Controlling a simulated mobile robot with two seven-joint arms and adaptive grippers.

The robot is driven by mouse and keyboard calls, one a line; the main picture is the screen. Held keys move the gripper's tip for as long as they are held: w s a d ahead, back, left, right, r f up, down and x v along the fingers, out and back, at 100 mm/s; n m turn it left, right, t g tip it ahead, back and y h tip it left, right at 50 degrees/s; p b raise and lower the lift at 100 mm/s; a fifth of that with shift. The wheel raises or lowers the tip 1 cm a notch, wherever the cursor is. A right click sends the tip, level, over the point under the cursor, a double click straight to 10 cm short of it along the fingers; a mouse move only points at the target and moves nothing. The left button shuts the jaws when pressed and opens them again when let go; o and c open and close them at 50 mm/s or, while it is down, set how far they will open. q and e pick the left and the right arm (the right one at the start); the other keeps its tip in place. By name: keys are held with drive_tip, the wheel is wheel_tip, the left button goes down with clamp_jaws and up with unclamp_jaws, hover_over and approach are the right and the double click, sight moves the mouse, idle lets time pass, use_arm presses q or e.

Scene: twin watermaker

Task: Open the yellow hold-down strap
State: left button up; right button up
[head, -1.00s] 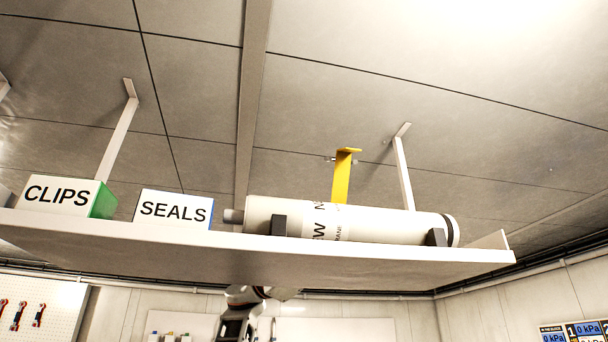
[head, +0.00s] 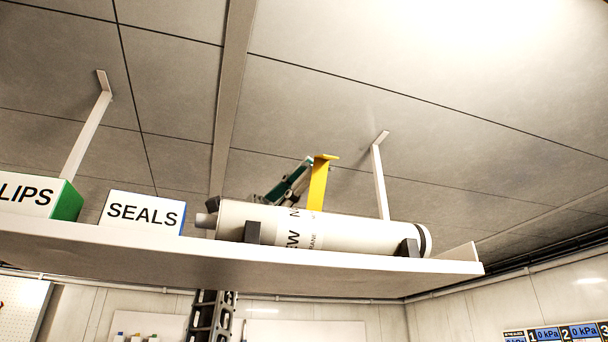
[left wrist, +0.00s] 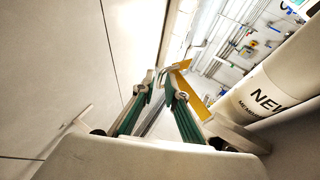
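The yellow hold-down strap (head: 318,185) stands upright behind the white cylinder (head: 350,232) on the shelf, its top end bent into a short tab. The cylinder hides its lower end. My left gripper (head: 304,167) is raised behind the shelf, just left of the strap, partly hidden by the cylinder. In the left wrist view the gripper's two green fingers (left wrist: 158,80) have a narrow gap between their tips, with nothing seen held. The strap (left wrist: 192,97) is just beyond and right of the right finger; contact cannot be told. My right gripper is not in view.
The cylinder lies in dark cradles on the white shelf (head: 200,257). The SEALS box (head: 142,213) and the CLIPS box (head: 28,196) stand to its left. A white bracket (head: 379,180) rises right of the strap. The ceiling is close above.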

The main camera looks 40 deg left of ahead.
use_arm(q)
drive_tip(key=shift+c, duration=0.3)
clamp_jaws()
